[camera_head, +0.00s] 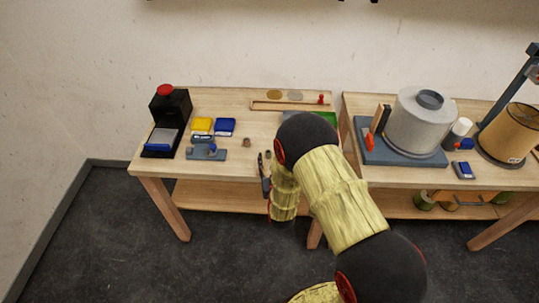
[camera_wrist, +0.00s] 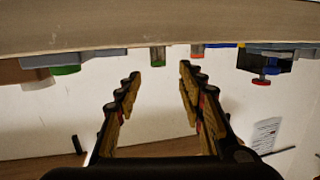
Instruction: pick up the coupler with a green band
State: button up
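The wrist view shows the scene upside down, with the tabletop along its upper edge. A small coupler with a green end or band (camera_wrist: 157,57) stands on the table there, between and beyond my fingertips, apart from them. My gripper (camera_wrist: 160,73) is open with nothing between its fingers. In the head view my gripper (camera_head: 265,170) is at the front edge of the left table, partly hidden by my arm. A small dark piece (camera_head: 268,155) sits just by the fingers; its band colour is too small to tell.
Another small coupler with a red end (camera_wrist: 197,50) stands nearby; a brownish one (camera_head: 247,142) shows on the left table. Blue fixture (camera_head: 207,153), yellow block (camera_head: 202,125), blue block (camera_head: 225,127) and black red-button box (camera_head: 170,105) stand left.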

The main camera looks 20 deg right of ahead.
aim_at(268, 151)
jog(key=w, duration=0.2)
jog(key=w+f+b, duration=0.1)
jog(key=w, duration=0.1)
jog(key=w+d, duration=0.1)
jog(key=w, duration=0.1)
jog(key=shift+f+b, duration=0.3)
jog(key=shift+b, duration=0.1)
jog(key=shift+c, duration=1)
jog(key=c, duration=0.8)
grip_shut()
jog(key=shift+r, duration=0.15)
